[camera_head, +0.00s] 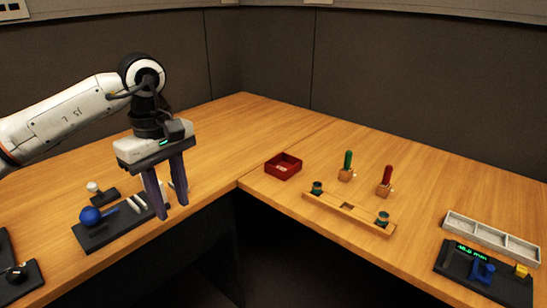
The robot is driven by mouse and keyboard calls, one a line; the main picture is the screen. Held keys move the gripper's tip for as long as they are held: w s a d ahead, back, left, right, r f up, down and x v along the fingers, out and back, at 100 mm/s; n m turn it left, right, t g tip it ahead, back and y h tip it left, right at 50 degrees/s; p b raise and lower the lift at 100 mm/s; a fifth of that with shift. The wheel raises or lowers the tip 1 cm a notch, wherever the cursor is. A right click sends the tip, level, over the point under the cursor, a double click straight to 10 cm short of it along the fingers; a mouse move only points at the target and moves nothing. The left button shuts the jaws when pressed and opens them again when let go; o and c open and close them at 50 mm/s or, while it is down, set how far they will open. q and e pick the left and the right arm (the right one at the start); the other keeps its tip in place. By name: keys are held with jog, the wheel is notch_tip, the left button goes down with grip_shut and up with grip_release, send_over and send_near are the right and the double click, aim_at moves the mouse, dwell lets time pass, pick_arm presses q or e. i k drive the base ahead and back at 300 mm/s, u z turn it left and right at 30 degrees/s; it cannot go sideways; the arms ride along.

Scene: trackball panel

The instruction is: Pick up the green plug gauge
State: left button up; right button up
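The green plug gauge (348,160) stands upright in a small wooden block (346,175) on the right-hand part of the desk. A red gauge (387,175) stands in a similar block to its right. My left gripper (171,207) points down over the right end of the trackball panel (97,238), far to the left of the green gauge. Its two dark fingers are apart, with nothing seen between them. The panel's blue ball (90,215) is left of the fingers. My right gripper is not in view.
A long wooden bar (346,207) with two green-topped round pieces lies in front of the gauges. A red tray (283,167) is to their left. A grey divided tray (491,237) and a dark device with a green display (485,275) are at the right. A dark gap lies below the desk edge.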

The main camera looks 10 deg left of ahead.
aim_at(347, 163)
jog(key=u, duration=1)
jog(key=i, duration=1.5)
jog(key=z, duration=2.9)
